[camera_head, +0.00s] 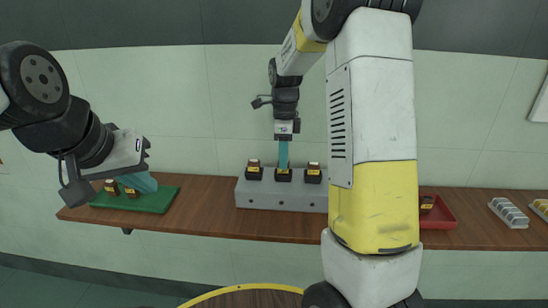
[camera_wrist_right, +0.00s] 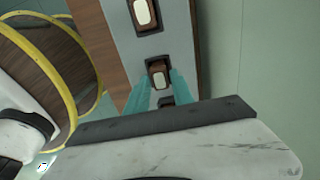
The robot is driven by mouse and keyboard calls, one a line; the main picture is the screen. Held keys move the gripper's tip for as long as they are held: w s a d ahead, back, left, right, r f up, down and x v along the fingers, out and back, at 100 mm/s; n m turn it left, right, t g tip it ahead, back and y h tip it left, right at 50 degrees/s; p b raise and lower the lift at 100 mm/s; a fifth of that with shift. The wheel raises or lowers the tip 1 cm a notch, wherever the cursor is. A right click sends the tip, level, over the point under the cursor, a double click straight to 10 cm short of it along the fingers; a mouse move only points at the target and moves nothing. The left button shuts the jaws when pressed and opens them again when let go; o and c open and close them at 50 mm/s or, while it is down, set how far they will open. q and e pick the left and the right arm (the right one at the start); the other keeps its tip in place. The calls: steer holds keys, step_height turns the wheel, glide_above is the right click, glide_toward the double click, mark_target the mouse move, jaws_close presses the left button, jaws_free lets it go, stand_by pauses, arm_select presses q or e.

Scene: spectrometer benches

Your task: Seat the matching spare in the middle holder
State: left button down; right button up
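A grey block (camera_head: 282,196) carries three dark holders in a row, each with a small brown piece with a yellow label. The middle piece (camera_head: 284,173) also shows in the right wrist view (camera_wrist_right: 158,75). My right gripper (camera_head: 284,165) points down at it, its teal fingertips (camera_wrist_right: 161,77) on either side. I cannot tell whether they touch it. Two brown spares, the left (camera_head: 111,187) and the right (camera_head: 131,193), stand on a green mat (camera_head: 155,203). My left gripper (camera_head: 148,183) is over the mat, behind or beside the spares; its finger gap is hidden.
A red tray (camera_head: 445,217) with another brown piece (camera_head: 427,203) is right of my right arm, which partly hides it. Pale racks (camera_head: 508,212) lie further right. Bare wooden shelf (camera_head: 215,205) lies between mat and block. A yellow-rimmed round table (camera_head: 250,294) stands in front.

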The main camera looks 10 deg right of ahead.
step_height(320, 180, up, 9)
steer(key=shift+f, duration=0.2)
stand_by(0.6)
